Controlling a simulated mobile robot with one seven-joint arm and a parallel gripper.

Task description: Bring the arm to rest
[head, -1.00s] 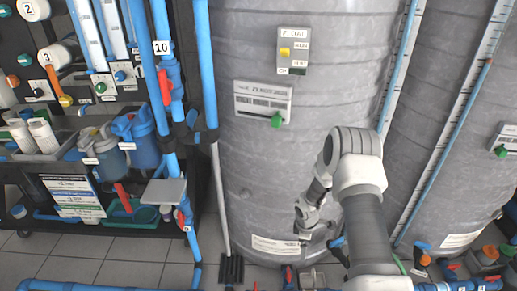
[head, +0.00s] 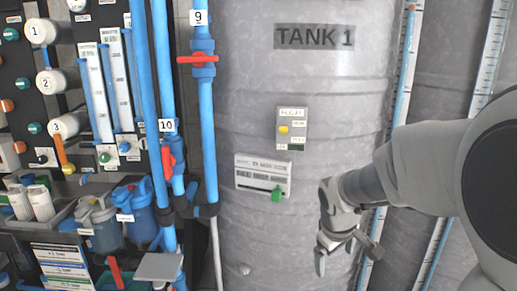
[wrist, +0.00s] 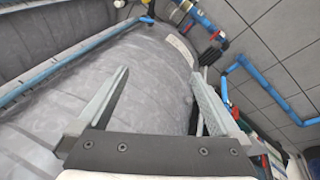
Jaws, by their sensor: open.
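My gripper (head: 347,250) is at the lower right of the head view, in front of the grey tank marked TANK 1 (head: 330,90). My arm reaches in from the right edge and bends down to the gripper. In the wrist view my gripper (wrist: 163,85) shows two grey fingers spread wide apart with nothing between them. The tank's grey wall (wrist: 150,70) fills the space behind the fingers. I cannot tell how far the fingertips are from the tank.
A control box with a yellow button (head: 291,128) and a panel with a green knob (head: 262,175) are on the tank. Blue pipes with red valves (head: 197,59) stand left of it. A rack with blue filter housings (head: 134,208) is farther left. Tiled floor (wrist: 285,60) shows in the wrist view.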

